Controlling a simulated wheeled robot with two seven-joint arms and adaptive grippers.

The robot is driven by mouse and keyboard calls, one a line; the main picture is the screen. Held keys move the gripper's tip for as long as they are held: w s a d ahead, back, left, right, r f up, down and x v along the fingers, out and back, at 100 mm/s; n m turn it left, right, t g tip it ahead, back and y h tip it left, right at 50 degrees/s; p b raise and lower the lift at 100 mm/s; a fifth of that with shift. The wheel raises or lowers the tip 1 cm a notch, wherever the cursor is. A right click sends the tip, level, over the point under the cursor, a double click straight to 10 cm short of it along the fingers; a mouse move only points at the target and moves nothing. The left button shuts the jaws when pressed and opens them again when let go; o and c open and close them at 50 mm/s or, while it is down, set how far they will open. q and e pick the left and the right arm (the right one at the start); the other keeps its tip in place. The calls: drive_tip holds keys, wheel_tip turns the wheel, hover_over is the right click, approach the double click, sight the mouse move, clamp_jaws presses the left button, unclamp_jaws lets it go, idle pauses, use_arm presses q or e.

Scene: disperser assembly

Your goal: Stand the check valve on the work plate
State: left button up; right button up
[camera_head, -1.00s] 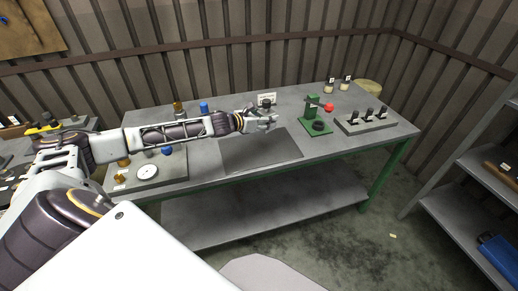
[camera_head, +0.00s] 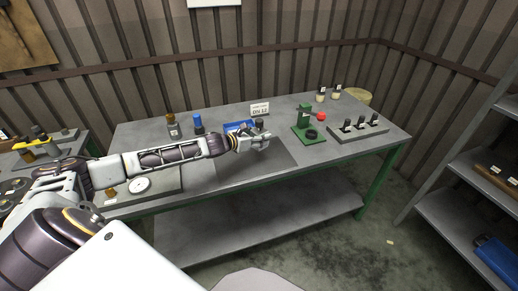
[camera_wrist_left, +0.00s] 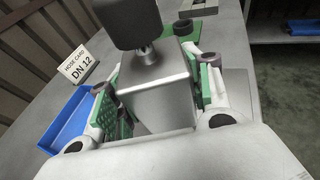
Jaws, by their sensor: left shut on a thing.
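The check valve, a grey metal block (camera_wrist_left: 155,85) with a black cylinder on top, is held upright between the green pads of my left gripper (camera_wrist_left: 158,95). In the head view my left gripper (camera_head: 260,143) is shut on it over the back part of the dark work plate (camera_head: 245,172), and only the valve's black top (camera_head: 259,124) shows clearly. The valve's underside is hidden, so I cannot tell whether it touches the plate. My right gripper is not in view.
A blue tray (camera_head: 232,127) and a "DN 12" card (camera_head: 260,108) stand behind the gripper. A green press (camera_head: 304,122) and a rack with several black-topped parts (camera_head: 358,131) are to the right. Bottles (camera_head: 173,128) stand at the back left. The plate's front is clear.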

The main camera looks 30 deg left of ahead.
use_arm(q)
drive_tip(key=shift+f, duration=0.85)
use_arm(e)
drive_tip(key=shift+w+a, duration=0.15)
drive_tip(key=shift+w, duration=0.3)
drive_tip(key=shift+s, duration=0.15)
